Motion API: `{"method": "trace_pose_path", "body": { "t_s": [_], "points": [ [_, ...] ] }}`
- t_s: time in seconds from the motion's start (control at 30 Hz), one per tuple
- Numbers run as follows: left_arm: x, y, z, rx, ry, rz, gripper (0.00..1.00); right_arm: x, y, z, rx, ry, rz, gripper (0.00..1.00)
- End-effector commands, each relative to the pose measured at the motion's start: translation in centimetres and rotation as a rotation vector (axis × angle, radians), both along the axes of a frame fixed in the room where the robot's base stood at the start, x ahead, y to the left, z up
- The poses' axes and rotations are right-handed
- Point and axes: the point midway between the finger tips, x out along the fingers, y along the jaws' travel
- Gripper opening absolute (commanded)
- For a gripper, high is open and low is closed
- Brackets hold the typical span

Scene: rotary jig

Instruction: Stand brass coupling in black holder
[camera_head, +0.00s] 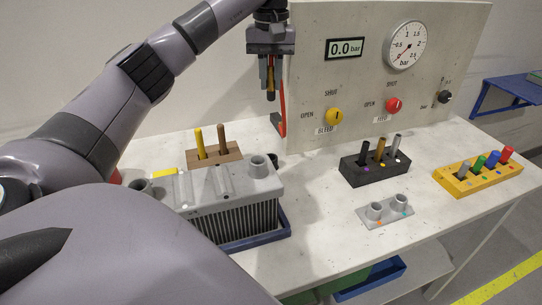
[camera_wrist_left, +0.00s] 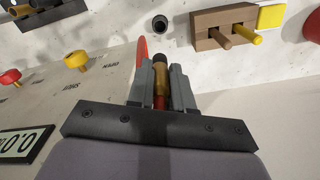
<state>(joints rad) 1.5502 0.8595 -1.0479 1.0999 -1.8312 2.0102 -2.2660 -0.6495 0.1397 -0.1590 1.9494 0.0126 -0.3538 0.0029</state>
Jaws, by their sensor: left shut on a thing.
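My left gripper (camera_head: 270,88) is shut on a slim brass-coloured piece, which looks like the brass coupling (camera_head: 271,76), and holds it upright in the air, well above the table. In the left wrist view the brass coupling (camera_wrist_left: 162,72) sits between the fingers (camera_wrist_left: 162,85), with a dark end and a reddish part near the palm. A black block (camera_head: 374,168) stands to the right on the table, holding black, brass and silver rods. A small dark round cup (camera_wrist_left: 160,23) stands on the table; it is mostly hidden in the head view. My right gripper is not in view.
A grey ribbed jig (camera_head: 235,195) with raised sockets stands left of centre. Behind it is a wooden block (camera_head: 214,158) with two rods. The gauge panel (camera_head: 350,85) with a red lever (camera_head: 282,108) is close beside my gripper. A yellow block (camera_head: 478,177) stands far right.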

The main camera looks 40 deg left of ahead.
Motion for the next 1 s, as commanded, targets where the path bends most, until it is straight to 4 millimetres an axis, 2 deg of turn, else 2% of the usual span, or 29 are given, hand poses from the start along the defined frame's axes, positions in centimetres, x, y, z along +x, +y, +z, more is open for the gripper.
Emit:
{"method": "trace_pose_path", "body": {
  "t_s": [0.03, 0.1, 0.5, 0.6, 0.83, 1.0],
  "points": [
    [0.0, 0.0, -1.5, -0.002, 0.005, 0.0, 0.0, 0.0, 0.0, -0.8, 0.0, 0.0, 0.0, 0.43],
    [-0.1, 0.0, -3.2, -0.001, 0.007, 0.0, 0.0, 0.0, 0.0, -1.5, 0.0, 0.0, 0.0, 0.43],
    [-0.1, 0.0, -12.8, 0.002, 0.006, 0.0, 0.0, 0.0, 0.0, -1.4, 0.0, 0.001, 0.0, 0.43],
    [-0.1, 0.0, -14.2, 0.001, 0.003, 0.0, 0.0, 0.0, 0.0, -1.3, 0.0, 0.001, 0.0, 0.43],
    [-0.1, 0.0, -15.9, 0.0, 0.003, 0.0, 0.0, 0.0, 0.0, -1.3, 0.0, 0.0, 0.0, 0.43],
    [-0.1, 0.0, -18.5, 0.001, 0.005, 0.0, 0.0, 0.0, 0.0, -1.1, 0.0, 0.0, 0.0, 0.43]
  ]
}}
